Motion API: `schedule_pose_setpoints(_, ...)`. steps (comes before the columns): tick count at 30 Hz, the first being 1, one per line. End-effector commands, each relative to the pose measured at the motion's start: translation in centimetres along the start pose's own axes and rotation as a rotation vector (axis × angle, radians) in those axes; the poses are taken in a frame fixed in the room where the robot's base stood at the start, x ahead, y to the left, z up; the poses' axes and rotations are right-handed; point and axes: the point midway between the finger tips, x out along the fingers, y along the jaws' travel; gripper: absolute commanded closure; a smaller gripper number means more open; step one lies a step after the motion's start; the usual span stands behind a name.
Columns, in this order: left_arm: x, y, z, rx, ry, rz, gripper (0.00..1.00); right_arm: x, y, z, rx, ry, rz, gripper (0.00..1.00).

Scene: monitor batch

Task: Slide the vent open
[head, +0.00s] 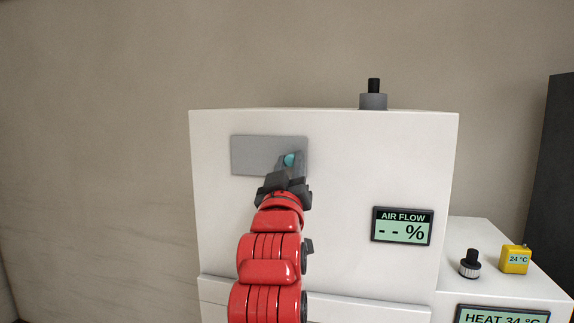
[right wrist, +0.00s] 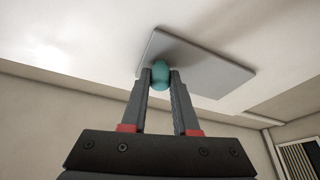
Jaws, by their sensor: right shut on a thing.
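The vent (head: 255,154) is a grey rectangular plate on the front of a white cabinet, near its upper left. It also shows in the right wrist view (right wrist: 210,68). A teal knob (right wrist: 160,75) sticks out at one end of the plate, the right end in the head view (head: 289,160). My right gripper (head: 290,163) is at this knob, with its two fingers (right wrist: 161,80) shut on it, one on each side. The red right arm comes up from below and hides part of the cabinet front. My left gripper is not in view.
The white cabinet (head: 340,150) has an AIR FLOW display (head: 402,226) reading "-- %" on its right side. A black and grey knob (head: 373,97) stands on top. A lower white unit at right carries a black knob (head: 470,264), a yellow 24 °C block (head: 515,259) and a HEAT 34 °C display (head: 502,315).

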Motion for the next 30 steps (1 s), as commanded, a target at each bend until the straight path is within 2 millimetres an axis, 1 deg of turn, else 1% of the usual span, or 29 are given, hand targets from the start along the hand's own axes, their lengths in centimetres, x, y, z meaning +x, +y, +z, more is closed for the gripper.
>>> schedule_pose_setpoints(1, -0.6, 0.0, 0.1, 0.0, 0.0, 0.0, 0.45, -0.1, 0.9, 0.6, 0.002, 0.0, 0.006, 1.0)
schedule_pose_setpoints(9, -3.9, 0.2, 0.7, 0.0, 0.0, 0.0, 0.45, -1.2, 7.9, 2.8, 0.001, 0.004, 0.011, 1.0)
schedule_pose_setpoints(12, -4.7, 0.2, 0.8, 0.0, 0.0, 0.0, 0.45, -1.4, 9.7, 3.2, 0.0, 0.005, 0.009, 1.0)
schedule_pose_setpoints(16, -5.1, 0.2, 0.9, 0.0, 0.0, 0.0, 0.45, -1.4, 10.8, 3.3, -0.002, 0.002, 0.004, 1.0)
schedule_pose_setpoints(25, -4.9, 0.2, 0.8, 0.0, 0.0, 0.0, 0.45, -1.4, 10.9, 3.2, -0.002, 0.001, 0.0, 1.0)
schedule_pose_setpoints(26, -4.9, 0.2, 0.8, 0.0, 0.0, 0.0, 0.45, -1.4, 10.9, 3.2, -0.002, 0.001, 0.0, 0.68)
schedule_pose_setpoints(30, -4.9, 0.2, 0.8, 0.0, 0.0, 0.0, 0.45, -1.4, 10.9, 3.2, -0.002, 0.001, 0.001, 0.43)
